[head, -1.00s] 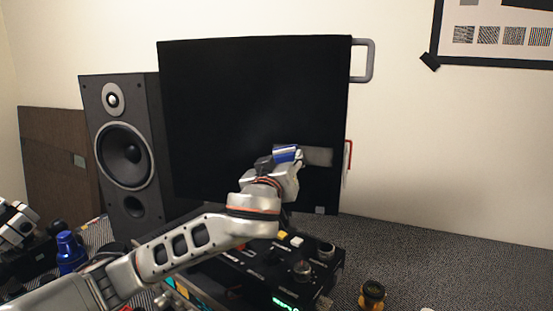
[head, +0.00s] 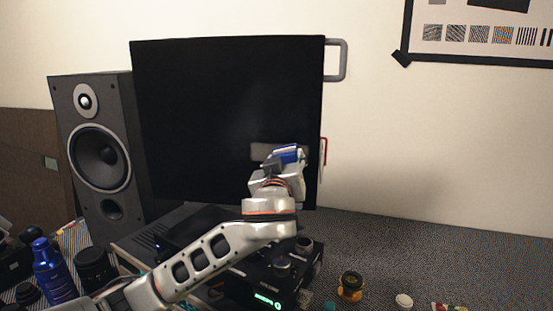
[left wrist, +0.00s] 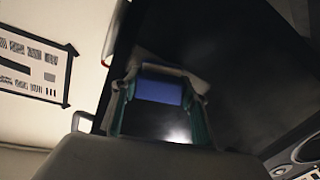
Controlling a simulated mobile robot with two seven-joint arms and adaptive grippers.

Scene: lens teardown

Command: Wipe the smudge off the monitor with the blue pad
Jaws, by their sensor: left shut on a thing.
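The monitor (head: 200,110) is a large dark screen standing upright at the back of the desk. The smudge (head: 262,151) is a pale grey band low on the screen's right side, partly hidden by my gripper. My left gripper (head: 284,162) is shut on the blue pad (head: 288,153) and holds it over the right part of the band. In the left wrist view the blue pad (left wrist: 160,90) sits between the two fingers, with the dark screen behind it. I cannot tell whether the pad touches the screen. My right gripper is not in view.
A black speaker (head: 100,155) stands left of the monitor. A black control box (head: 285,280) with knobs sits below my left arm. A blue bottle (head: 52,270) is at the lower left. A small yellow-and-black part (head: 350,286) lies on the right. The desk's right side is mostly clear.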

